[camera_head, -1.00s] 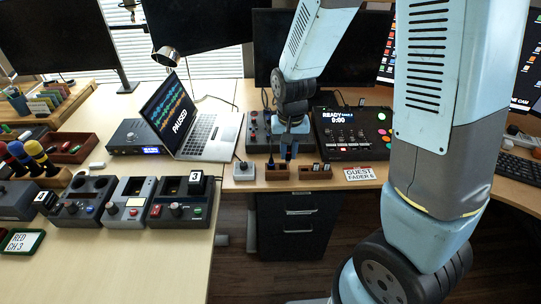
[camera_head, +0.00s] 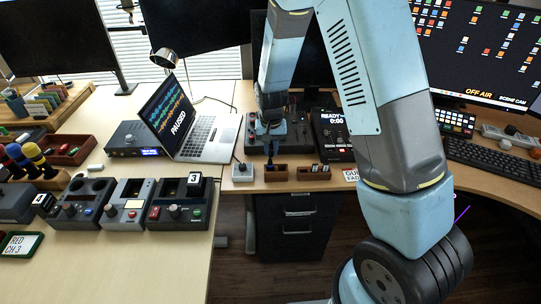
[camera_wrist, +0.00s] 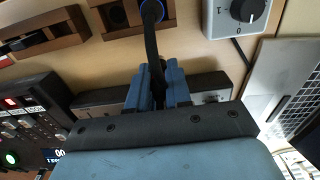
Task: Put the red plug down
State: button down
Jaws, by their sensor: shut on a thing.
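My gripper (camera_wrist: 157,82) points at the wooden blocks, its blue fingers shut on a dark, cord-like plug part (camera_wrist: 151,48). In the head view my gripper (camera_head: 269,140) is just above and behind the same block (camera_head: 276,174), at the desk's front edge.
A grey knob box (camera_head: 242,171) stands left of the block, a second wooden block (camera_head: 313,173) right of it. A dark control panel (camera_head: 333,130) is behind to the right. A laptop (camera_head: 205,137) and several channel boxes (camera_head: 127,206) are at left.

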aim_at(270, 155)
jog(key=shift+w+a+f, duration=0.1)
jog(key=shift+w+f, duration=0.15)
jog(key=shift+f, duration=1.6)
jog(key=shift+f, duration=0.5)
jog(key=c, duration=1.1)
grip_release()
jog(key=shift+o, duration=0.2)
jog(key=shift+r, duration=0.15)
